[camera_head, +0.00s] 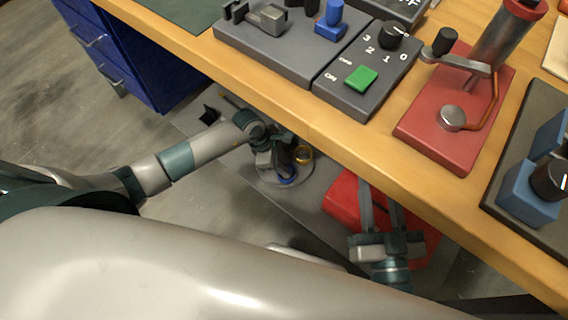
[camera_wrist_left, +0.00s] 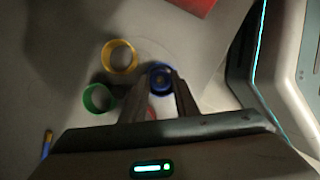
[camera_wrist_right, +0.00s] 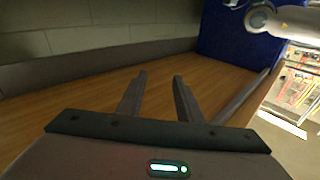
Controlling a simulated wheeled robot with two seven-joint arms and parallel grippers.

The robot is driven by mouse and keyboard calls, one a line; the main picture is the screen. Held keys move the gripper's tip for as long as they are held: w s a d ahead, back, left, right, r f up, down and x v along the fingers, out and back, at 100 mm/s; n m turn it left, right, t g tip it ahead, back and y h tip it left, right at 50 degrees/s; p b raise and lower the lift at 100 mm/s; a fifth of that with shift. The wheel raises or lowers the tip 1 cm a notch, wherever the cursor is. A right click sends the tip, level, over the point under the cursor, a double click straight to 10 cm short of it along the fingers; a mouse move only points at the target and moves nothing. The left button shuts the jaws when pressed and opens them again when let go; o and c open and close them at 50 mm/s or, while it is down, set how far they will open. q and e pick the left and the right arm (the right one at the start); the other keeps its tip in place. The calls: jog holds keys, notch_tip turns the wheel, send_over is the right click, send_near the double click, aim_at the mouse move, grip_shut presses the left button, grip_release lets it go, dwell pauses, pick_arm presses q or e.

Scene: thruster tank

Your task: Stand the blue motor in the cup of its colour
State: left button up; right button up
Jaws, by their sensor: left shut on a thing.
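The left gripper (camera_head: 283,160) is low beside the bench, over the cups; it also shows in the left wrist view (camera_wrist_left: 161,82), with its fingers closed around a small dark blue part, the blue motor (camera_wrist_left: 161,77). The blue cup (camera_head: 288,179) is directly below the fingertips. Its rim appears around the motor, but I cannot tell whether the motor rests on its floor. A yellow cup (camera_wrist_left: 119,56) and a green cup (camera_wrist_left: 98,98) stand beside it. A red bit shows between the fingers, mostly hidden. The right gripper (camera_wrist_right: 155,90) is open and empty.
The wooden bench (camera_head: 300,125) runs diagonally above the cups. On it are a grey control box (camera_head: 345,95) and a red stand (camera_head: 440,135). A blue drawer cabinet (camera_head: 125,55) is at upper left. A red object (camera_head: 340,195) lies below the bench edge, near the right gripper.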

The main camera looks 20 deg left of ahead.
pick_arm(q)
jog(key=shift+f, duration=0.2)
pick_arm(e)
jog(key=shift+s+r, duration=0.1)
jog(key=shift+r, duration=0.4)
jog(key=shift+t, duration=0.3)
pick_arm(q)
jog(key=o, duration=1.2)
jog(key=shift+r, duration=0.1)
jog(key=shift+a+r, duration=0.3)
jog(key=shift+r, duration=0.25)
jog(key=p+v, duration=0.3)
jog(key=v, duration=1.3)
pick_arm(e)
notch_tip(320, 180, down, 10)
jog(key=s+d+g+h, duration=0.1)
jog(key=d+g+h, duration=0.1)
jog(key=g, duration=0.4)
jog(key=shift+d+f+g, duration=0.2)
jog(key=shift+d+g, duration=0.05)
jog(key=shift+g, duration=0.05)
pick_arm(q)
jog(key=shift+s+d, duration=0.1)
jog(key=shift+s, duration=0.05)
pick_arm(e)
jog(key=shift+s, duration=0.1)
